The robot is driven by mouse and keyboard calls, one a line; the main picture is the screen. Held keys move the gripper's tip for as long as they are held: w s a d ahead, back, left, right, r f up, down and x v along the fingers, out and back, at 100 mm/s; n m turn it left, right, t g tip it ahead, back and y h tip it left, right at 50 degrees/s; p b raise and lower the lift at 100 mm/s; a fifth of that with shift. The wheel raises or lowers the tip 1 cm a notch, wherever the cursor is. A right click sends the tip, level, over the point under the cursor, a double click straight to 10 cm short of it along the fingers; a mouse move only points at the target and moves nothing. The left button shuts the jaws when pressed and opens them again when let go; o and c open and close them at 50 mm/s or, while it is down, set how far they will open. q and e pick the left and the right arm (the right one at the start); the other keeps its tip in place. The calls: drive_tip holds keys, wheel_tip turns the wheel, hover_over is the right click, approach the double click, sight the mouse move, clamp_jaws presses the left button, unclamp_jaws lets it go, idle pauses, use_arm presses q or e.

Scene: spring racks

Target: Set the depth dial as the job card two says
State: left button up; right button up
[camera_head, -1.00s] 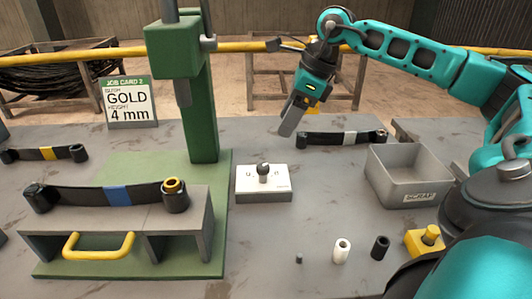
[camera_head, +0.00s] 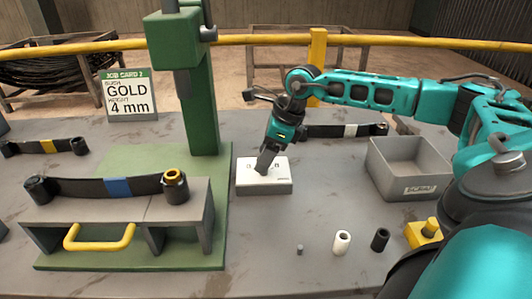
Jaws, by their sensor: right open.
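The depth dial is a white-topped box (camera_head: 264,188) on the table, right of the green press base. Its dark knob is hidden behind my right gripper (camera_head: 263,168). My right gripper points down over the dial face with its fingertips at the knob's place. It is open; I cannot tell whether the fingers touch the knob. Small marks show left and right of the fingers, but the setting is not readable. Job card 2 (camera_head: 130,97) stands at the back left and reads bush gold, height 4 mm. My left gripper is not in view.
The green press column (camera_head: 200,105) stands left of the dial. A leaf spring with a blue band (camera_head: 118,186) lies on the grey fixture. A grey scrap bin (camera_head: 408,167) is at right; white (camera_head: 342,242) and black (camera_head: 380,240) bushes stand in front.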

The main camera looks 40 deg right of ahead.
drive_tip(key=c, duration=1)
drive_tip(key=shift+c, duration=0.2)
drive_tip(key=shift+n, duration=0.3)
drive_tip(key=n, duration=0.2)
drive_tip(key=n+g+y, duration=0.1)
drive_tip(key=n, duration=0.1)
drive_tip(key=shift+w+g, duration=0.1)
drive_tip(key=shift+g, duration=0.2)
drive_tip(key=n+g, duration=0.1)
drive_tip(key=n, duration=0.1)
drive_tip(key=n+b, duration=0.1)
drive_tip(key=n, duration=0.2)
drive_tip(key=shift+w+d+g, duration=0.1)
drive_tip(key=shift+g, duration=0.3)
drive_tip(key=o, duration=1)
